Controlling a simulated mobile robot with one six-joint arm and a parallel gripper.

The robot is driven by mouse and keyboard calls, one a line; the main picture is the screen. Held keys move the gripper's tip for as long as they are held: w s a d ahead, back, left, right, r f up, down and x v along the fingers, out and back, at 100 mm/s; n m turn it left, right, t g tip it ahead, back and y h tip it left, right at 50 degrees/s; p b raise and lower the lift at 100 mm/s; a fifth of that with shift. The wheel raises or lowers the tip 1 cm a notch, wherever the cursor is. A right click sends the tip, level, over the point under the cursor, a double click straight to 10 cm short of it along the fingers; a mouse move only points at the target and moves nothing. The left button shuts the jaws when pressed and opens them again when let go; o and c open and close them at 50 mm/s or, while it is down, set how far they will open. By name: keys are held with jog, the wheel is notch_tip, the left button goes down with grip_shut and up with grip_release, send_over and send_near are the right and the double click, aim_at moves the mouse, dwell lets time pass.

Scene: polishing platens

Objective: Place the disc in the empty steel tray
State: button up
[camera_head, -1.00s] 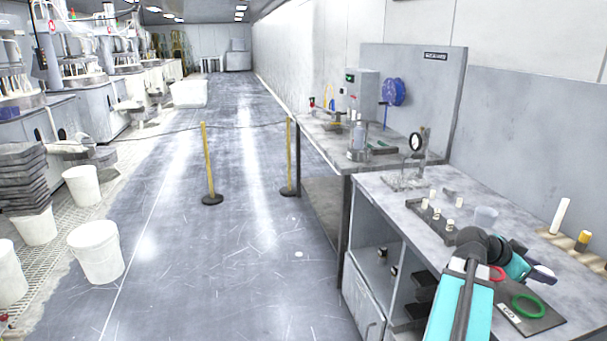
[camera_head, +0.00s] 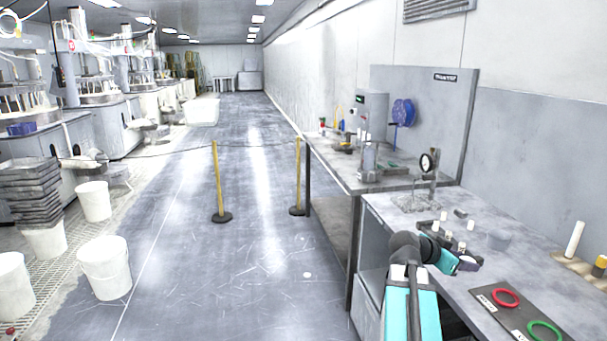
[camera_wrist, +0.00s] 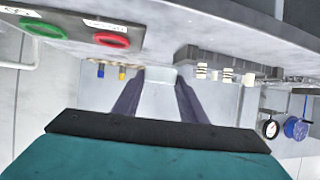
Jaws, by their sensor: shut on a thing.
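I cannot clearly pick out an empty steel tray in these views.
Yellow posts (camera_head: 217,180) with a rope cross the floor.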

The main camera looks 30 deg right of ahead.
jog(key=w+a+n+t+y, duration=0.2)
jog(key=w+a+n+t, duration=0.55)
jog(key=w+a, duration=1.7)
jog(key=w+a+r+n+t+y, duration=0.1)
jog(key=w+a+n+t+y, duration=0.1)
jog(key=a, duration=0.8)
jog(key=w+a+r+n+t+y, duration=0.2)
jog(key=w+a+n+y, duration=0.3)
jog(key=a, duration=0.6)
jog(key=w+a+r+n+t+y, duration=0.2)
jog(key=w+a+n+t+y, duration=0.1)
jog(key=a, duration=0.8)
jog(key=shift+w+a+r+n+y, duration=0.15)
jog(key=shift+w+r+n+y, duration=0.2)
jog(key=shift+w+n, duration=0.55)
jog(key=shift+f, duration=0.15)
